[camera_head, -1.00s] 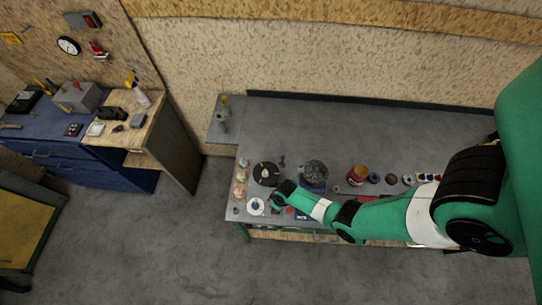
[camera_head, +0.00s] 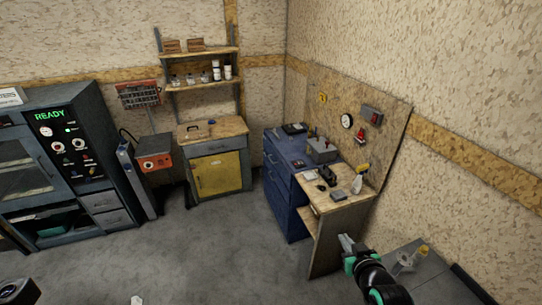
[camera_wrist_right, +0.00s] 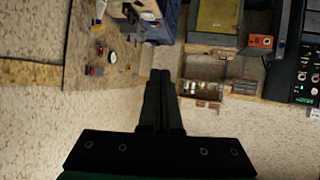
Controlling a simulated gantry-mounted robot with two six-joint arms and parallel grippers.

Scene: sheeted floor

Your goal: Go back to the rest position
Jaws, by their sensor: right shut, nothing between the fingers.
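My right gripper (camera_head: 346,242) is in the lower right of the head view, on a black and green wrist. It is raised in front of the wooden-topped bench. Its dark fingers (camera_wrist_right: 160,75) are together and empty in the right wrist view, pointing into the room. My left gripper is not visible in these frames.
A blue drawer cabinet (camera_head: 284,200) and a wooden-topped bench (camera_head: 335,203) with several tools stand by the pegboard (camera_head: 345,95). A grey table (camera_head: 430,275) is at the lower right. A yellow-doored cabinet (camera_head: 217,174) and a dark machine (camera_head: 80,150) stand farther left. Open floor (camera_head: 220,250) lies between.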

